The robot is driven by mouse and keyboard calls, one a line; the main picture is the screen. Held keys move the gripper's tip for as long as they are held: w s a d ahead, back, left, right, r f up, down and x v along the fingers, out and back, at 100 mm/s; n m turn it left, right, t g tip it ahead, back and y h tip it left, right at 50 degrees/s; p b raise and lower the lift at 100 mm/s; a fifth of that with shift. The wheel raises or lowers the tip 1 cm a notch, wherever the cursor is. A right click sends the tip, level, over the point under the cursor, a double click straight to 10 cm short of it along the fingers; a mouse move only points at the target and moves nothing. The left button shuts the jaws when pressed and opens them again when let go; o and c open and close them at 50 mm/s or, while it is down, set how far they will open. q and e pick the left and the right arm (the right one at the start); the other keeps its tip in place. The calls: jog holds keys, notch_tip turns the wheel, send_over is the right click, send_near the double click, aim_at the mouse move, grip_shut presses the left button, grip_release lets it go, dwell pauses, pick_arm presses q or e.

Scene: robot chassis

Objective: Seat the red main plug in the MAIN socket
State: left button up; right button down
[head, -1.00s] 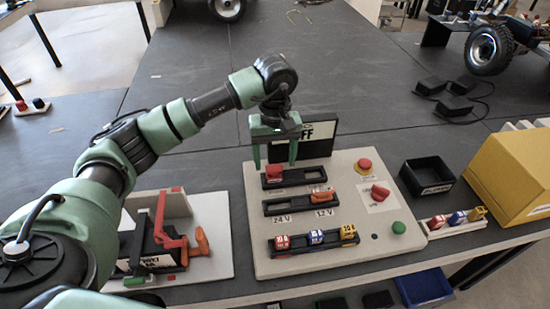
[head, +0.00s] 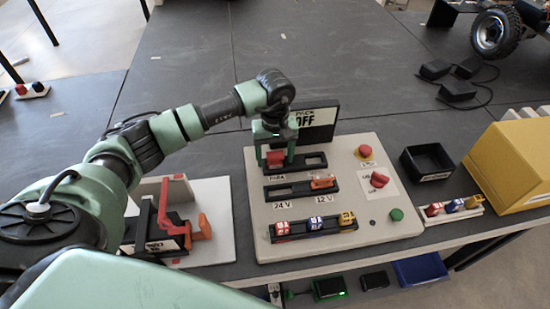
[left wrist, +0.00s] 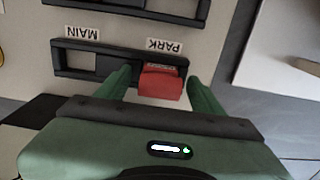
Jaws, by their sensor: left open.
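The red main plug (head: 276,159) sits in the left, PARK end of the top black rail on the sloped beige panel. It also shows in the left wrist view (left wrist: 161,84), beside the PARK label. The MAIN socket (head: 311,162) is the empty right end of that rail; in the left wrist view (left wrist: 83,63) it lies at the left, by the MAIN label. My left gripper (head: 275,160) is open above the rail, pointing down, with one finger on each side of the plug and a gap visible at each side. My right gripper is not in view.
A second rail (head: 302,187) marked 24 V and 12 V holds an orange plug. A lower rail holds red, blue and yellow plugs. A red button (head: 365,151), red knob (head: 379,180) and green button (head: 396,214) are to the right. The PACK OFF display (head: 316,122) stands behind.

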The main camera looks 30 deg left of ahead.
pick_arm(q)
grip_shut()
jog(key=shift+r, duration=0.1)
